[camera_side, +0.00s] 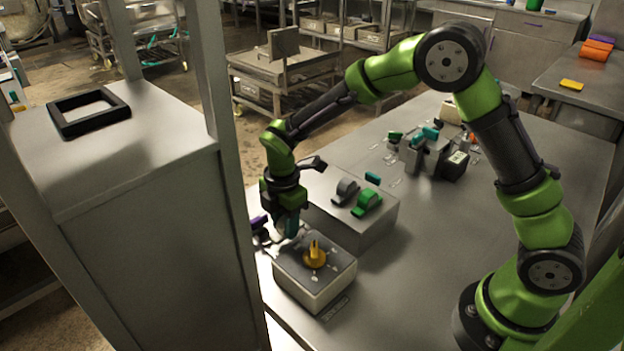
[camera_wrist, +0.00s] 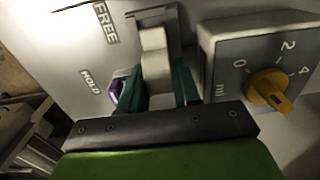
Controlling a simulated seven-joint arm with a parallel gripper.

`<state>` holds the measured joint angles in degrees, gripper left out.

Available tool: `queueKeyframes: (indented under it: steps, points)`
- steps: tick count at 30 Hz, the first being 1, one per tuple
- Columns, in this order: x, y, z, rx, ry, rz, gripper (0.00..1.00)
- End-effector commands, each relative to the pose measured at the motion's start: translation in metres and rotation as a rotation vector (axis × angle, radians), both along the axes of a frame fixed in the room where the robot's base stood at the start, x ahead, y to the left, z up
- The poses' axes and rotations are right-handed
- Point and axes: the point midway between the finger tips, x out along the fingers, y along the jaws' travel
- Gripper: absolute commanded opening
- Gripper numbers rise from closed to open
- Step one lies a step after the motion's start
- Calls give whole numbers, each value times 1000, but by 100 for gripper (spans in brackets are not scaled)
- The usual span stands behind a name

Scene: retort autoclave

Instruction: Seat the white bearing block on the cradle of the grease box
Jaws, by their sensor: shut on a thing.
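My gripper (camera_side: 290,227) is low at the near left end of the table, pointing down behind a pale box with a yellow dial. In the wrist view its two teal fingers (camera_wrist: 158,88) are shut on a pale block, which looks like the white bearing block (camera_wrist: 155,58). A grey bracket-like part (camera_wrist: 155,18), perhaps the cradle, shows right behind the block. I cannot tell whether the block rests in it. The side view hides the block. The surface beside it is lettered FREE and HOLD, and a purple part (camera_wrist: 114,90) sits by the left finger.
The dial box (camera_side: 314,273) stands close to my gripper; its yellow knob (camera_wrist: 268,90) has a scale in ml. A grey bearing block (camera_side: 345,190) and a green one (camera_side: 367,202) sit on a metal box (camera_side: 372,228).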

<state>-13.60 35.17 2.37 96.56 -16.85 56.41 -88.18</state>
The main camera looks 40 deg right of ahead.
Motion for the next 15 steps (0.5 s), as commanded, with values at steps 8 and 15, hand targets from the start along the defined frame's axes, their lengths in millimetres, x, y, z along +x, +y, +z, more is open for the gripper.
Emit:
queueKeyframes:
  steps: [8,15]
  points:
    - [0,0,-5,0,-1,1,0]
    - [0,0,-5,0,-1,1,0]
